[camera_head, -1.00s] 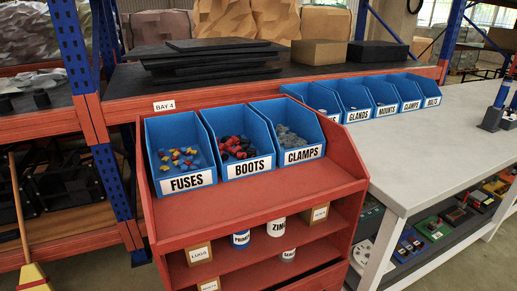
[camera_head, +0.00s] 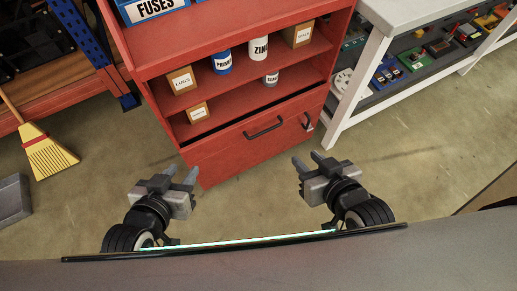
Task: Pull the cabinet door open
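The red cabinet (camera_head: 178,73) stands ahead of me, with shelves above and a closed red lower front (camera_head: 230,149). A dark bar handle (camera_head: 264,128) is on that front, and a small metal latch or lock (camera_head: 308,122) sits to its right. My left gripper (camera_head: 181,174) is open and empty, in front of the cabinet's lower left. My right gripper (camera_head: 306,162) is open and empty, in front of its lower right. Neither gripper touches the cabinet in this view.
Boxes and cans, such as a white ZINC can (camera_head: 259,47) and a LUGS box (camera_head: 181,80), stand on the shelves. A grey workbench (camera_head: 405,12) stands at right. A broom (camera_head: 47,152) and a grey box (camera_head: 13,200) are at left. Concrete floor lies between me and the cabinet.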

